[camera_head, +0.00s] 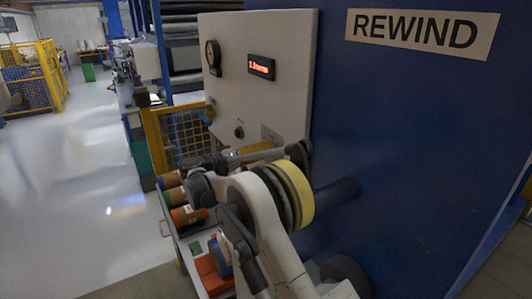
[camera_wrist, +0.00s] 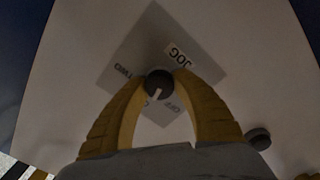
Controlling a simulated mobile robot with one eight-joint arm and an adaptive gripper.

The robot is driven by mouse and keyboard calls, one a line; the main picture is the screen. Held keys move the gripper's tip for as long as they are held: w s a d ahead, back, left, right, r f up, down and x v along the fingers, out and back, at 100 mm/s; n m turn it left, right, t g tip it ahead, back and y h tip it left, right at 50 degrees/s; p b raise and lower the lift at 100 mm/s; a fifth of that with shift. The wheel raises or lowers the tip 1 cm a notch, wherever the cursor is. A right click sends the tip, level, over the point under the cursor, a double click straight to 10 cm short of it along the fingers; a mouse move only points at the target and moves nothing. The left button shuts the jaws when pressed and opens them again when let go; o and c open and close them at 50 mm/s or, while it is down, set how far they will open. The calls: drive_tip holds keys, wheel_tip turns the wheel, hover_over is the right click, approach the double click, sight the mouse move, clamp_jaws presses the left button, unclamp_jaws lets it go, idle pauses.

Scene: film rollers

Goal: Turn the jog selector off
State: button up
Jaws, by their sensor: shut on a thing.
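The jog selector (camera_wrist: 159,82) is a round dark knob with a white pointer mark, on a grey diamond-shaped plate (camera_wrist: 135,48). In the wrist view its white mark points down, between lettering at lower left and an OFF label at lower right. In the head view my gripper (camera_head: 257,150) is at the lower part of the panel; the selector is hidden there.
The pale panel (camera_head: 240,95) carries a gauge (camera_head: 213,55), a red display (camera_head: 261,67) and a second dark knob (camera_head: 239,132). A blue REWIND wall (camera_head: 410,120) stands at right. A cart with rolls (camera_head: 188,215) is below my arm. Open floor lies left.

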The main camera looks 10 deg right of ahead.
drive_tip(key=n+b, duration=0.1)
drive_tip(key=n, duration=0.3)
drive_tip(key=shift+f+n, duration=0.1)
drive_tip(key=shift+n, duration=0.2)
drive_tip(key=n+b, duration=0.1)
drive_tip(key=n, duration=0.3)
drive_tip(key=shift+n, duration=0.3)
drive_tip(key=o, duration=1.2)
drive_tip(key=shift+a, duration=0.1)
drive_tip(key=v, duration=1.1)
drive_tip(key=shift+a, duration=0.35)
